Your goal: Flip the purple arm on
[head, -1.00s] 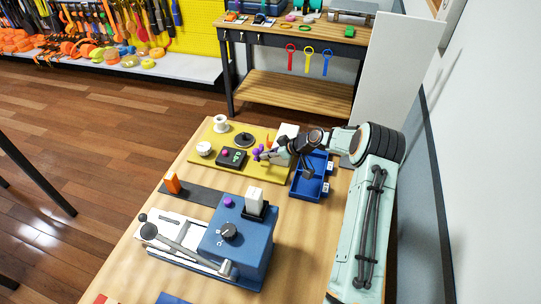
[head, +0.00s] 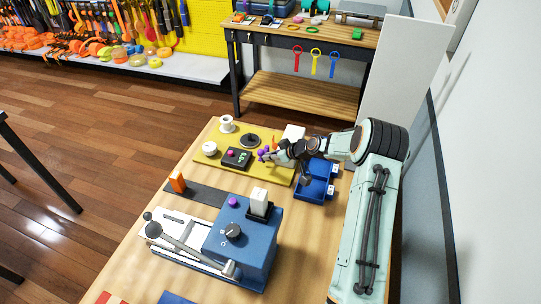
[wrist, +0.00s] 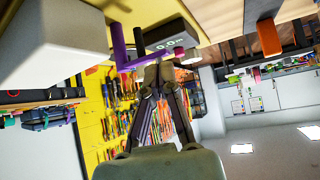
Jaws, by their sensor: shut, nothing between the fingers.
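The purple arm (head: 263,154) is at the right part of the yellow board (head: 207,160), by a white block (head: 294,131). In the wrist view the purple arm (wrist: 120,46) is a slim bar with a crosspiece at its end, beside the large white block (wrist: 55,45). My gripper (head: 272,157) is shut and empty, right against or just beside the purple arm. In the wrist view its fingertips (wrist: 160,72) are close to the crosspiece; I cannot tell whether they touch. The gripper partly hides the arm's mount.
On the board stand a black box with a display (head: 237,158), a black disc (head: 250,141), a white dial (head: 210,149) and a white spool (head: 227,124). A blue tray (head: 314,188) lies right. A blue machine (head: 242,236) with a lever stands in front.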

